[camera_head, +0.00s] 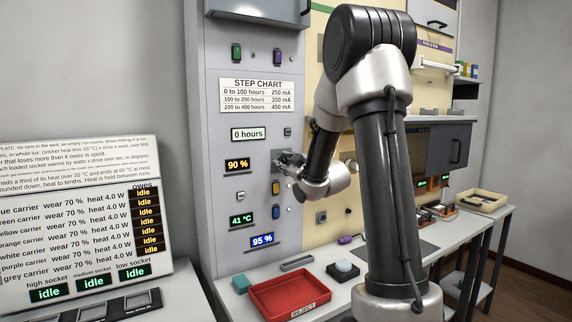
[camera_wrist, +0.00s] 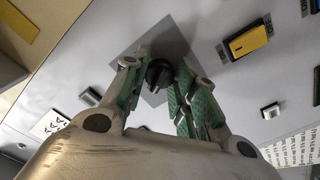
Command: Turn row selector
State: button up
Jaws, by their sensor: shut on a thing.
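The row selector is a dark knob (camera_wrist: 159,74) on a square grey plate (camera_wrist: 124,58) of the upright panel. In the wrist view it sits between the green-padded fingers of my gripper (camera_wrist: 160,88), which are shut on it. In the head view my gripper (camera_head: 288,162) is against the grey panel (camera_head: 222,125), right of the "90 %" display (camera_head: 237,165). There the knob is mostly hidden by the fingers, and I cannot read which way it points.
A yellow switch (camera_wrist: 248,40) sits beside the knob in the wrist view. The bench below holds a red reject tray (camera_head: 290,296) and a round pale-topped device (camera_head: 343,270). A status board (camera_head: 80,210) stands at the left.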

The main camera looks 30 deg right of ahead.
jog(key=n, duration=0.5)
jog(key=shift+n, duration=2.4)
jog(key=o, duration=1)
jog(key=shift+o, duration=0.2)
jog(key=shift+s, duration=0.1)
jog(key=s, duration=0.7)
jog(key=shift+s+d, duration=0.15)
